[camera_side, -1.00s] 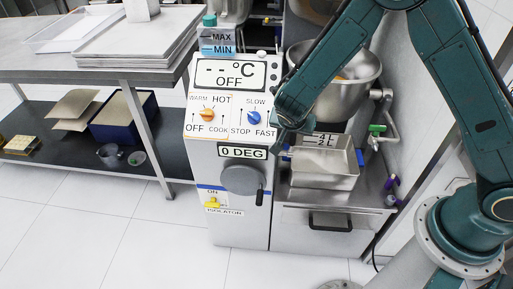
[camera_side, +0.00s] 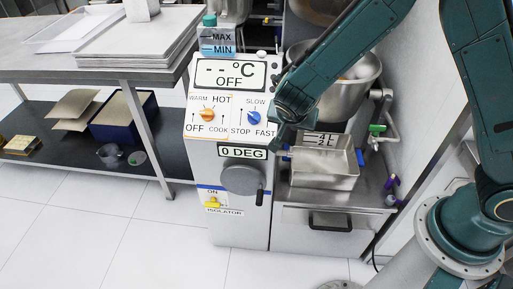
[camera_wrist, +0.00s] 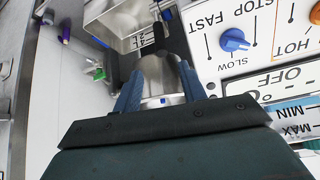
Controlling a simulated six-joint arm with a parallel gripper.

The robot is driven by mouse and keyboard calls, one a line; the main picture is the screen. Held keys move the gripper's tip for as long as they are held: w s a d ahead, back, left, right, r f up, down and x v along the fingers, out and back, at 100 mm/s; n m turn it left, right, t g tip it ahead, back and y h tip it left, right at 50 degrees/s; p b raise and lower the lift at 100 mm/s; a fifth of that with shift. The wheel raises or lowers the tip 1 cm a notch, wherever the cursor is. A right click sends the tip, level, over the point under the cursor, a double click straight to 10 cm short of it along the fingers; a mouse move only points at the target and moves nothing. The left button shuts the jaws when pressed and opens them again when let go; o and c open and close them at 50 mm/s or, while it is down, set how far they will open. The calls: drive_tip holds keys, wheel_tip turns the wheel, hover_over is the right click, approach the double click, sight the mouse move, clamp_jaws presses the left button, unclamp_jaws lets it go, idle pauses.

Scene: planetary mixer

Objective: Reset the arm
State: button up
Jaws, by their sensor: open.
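My gripper (camera_wrist: 160,82) shows in the wrist view with its two blue fingers apart. A silvery metal part shows between and beyond the fingers; I cannot tell whether they touch it. In the side view my gripper hangs just right of the mixer's control panel (camera_side: 228,98), above the left end of a metal pan (camera_side: 325,172). Its fingertips are hard to make out there. The panel has an orange knob (camera_side: 207,115) and a blue knob (camera_side: 254,118), the latter also in the wrist view (camera_wrist: 234,40). The display reads OFF.
The steel mixing bowl (camera_side: 352,98) stands behind my arm, with a green-handled tap (camera_side: 377,130) to its right. A grey handwheel (camera_side: 241,180) and yellow isolator switch (camera_side: 211,203) are below the panel. A table (camera_side: 60,72) with trays stands left. The floor in front is clear.

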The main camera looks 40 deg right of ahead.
drive_tip(key=s+d+r+n+y, duration=0.2)
drive_tip(key=s+r, duration=0.3)
drive_tip(key=r, duration=0.3)
drive_tip(key=s+d+r+n+y, duration=0.2)
drive_tip(key=s+d+r+n, duration=0.1)
drive_tip(key=s+r, duration=0.4)
drive_tip(key=s+r+n+t+y, duration=0.1)
drive_tip(key=s+r+n, duration=0.5)
drive_tip(key=s, duration=0.7)
drive_tip(key=shift+s+r+y, duration=0.15)
drive_tip(key=shift+s+y, duration=0.1)
drive_tip(key=shift+y, duration=0.25)
